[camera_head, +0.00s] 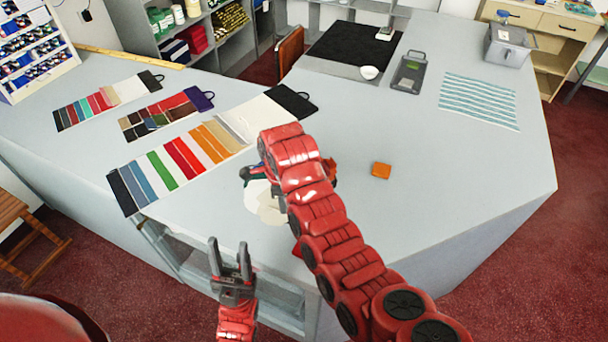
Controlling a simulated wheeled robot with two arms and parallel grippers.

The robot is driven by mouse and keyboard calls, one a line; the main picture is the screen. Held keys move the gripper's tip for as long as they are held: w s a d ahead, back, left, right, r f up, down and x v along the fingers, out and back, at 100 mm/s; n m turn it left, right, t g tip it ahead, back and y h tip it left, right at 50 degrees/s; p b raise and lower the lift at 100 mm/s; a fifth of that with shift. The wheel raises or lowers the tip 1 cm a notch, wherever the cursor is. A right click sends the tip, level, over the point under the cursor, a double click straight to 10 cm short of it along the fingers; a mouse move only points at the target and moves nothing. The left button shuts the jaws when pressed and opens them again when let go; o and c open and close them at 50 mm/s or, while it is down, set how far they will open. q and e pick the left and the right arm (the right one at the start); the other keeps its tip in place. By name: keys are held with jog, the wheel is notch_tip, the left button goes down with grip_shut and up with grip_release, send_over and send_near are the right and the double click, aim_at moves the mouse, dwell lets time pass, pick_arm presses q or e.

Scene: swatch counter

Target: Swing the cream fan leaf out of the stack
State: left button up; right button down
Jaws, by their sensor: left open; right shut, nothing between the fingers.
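The fan stack lies on the counter at the middle, mostly hidden behind my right arm. Its cream leaf (259,198) shows at the left of the arm, with pale rounded ends near the counter's front edge. Dark and coloured leaves (252,173) show just behind it. My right gripper (280,198) is shut and empty at the stack; the arm covers most of it, so I cannot tell whether it touches a leaf. My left gripper (230,245) is open and empty, pointing up, in front of the counter's edge and apart from the stack.
Long swatch cards (178,160) lie to the left of the stack. The counter's right front is clear.

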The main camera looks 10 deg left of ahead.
jog(key=shift+a, duration=0.2)
jog(key=shift+s+d+r+p, duration=0.1)
jog(key=shift+d+r+p, duration=0.35)
jog(key=shift+p, duration=0.6)
notch_tip(320, 180, up, 7)
jog(key=p, duration=0.6)
jog(key=shift+p, duration=0.4)
jog(key=shift+a, duration=0.1)
